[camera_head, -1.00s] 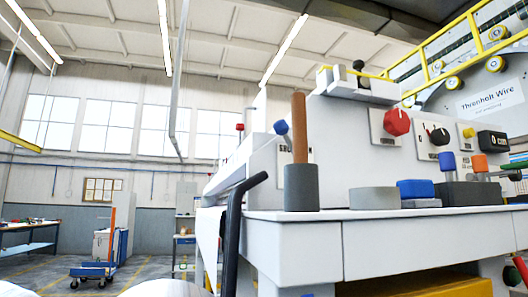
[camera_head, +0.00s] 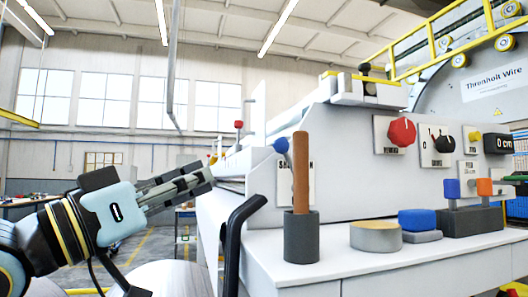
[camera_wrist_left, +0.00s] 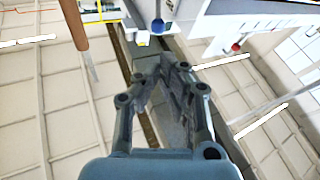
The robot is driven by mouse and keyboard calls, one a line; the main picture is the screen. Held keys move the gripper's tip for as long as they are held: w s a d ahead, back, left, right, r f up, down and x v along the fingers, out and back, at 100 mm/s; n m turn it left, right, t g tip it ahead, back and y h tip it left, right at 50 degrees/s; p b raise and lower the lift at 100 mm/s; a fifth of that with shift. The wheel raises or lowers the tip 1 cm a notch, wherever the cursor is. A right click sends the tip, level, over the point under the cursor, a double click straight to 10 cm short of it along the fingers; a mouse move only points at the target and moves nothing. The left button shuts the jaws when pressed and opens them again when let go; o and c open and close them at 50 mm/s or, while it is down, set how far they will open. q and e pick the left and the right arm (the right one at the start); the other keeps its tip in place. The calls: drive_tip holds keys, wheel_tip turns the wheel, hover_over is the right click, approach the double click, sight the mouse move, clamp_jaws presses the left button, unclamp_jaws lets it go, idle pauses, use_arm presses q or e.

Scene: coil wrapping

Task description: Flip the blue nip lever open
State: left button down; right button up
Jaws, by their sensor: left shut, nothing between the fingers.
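The nip lever ends in a blue knob (camera_head: 281,145) beside the left end of the white machine's panel. The blue knob also shows near the top of the left wrist view (camera_wrist_left: 158,27). My left gripper (camera_head: 208,177) is shut and empty, to the left of the blue knob and lower in the head view. In the left wrist view its closed fingertips (camera_wrist_left: 170,62) point toward the blue knob, with a visible gap in the picture. My right gripper is not in view.
A brown stick (camera_head: 301,170) stands in a dark grey cup (camera_head: 301,238) right of the blue knob. A black curved bar (camera_head: 236,230) rises in front. A red-knobbed lever (camera_head: 238,125) is farther back. A round tin (camera_head: 376,238) and a blue block (camera_head: 417,219) sit on the white shelf.

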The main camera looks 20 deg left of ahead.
use_arm(q)
drive_tip(key=b, duration=0.3)
approach(275, 147)
drive_tip(key=x, duration=0.7)
drive_tip(key=shift+w+p, duration=0.15)
drive_tip(key=shift+p, duration=0.15)
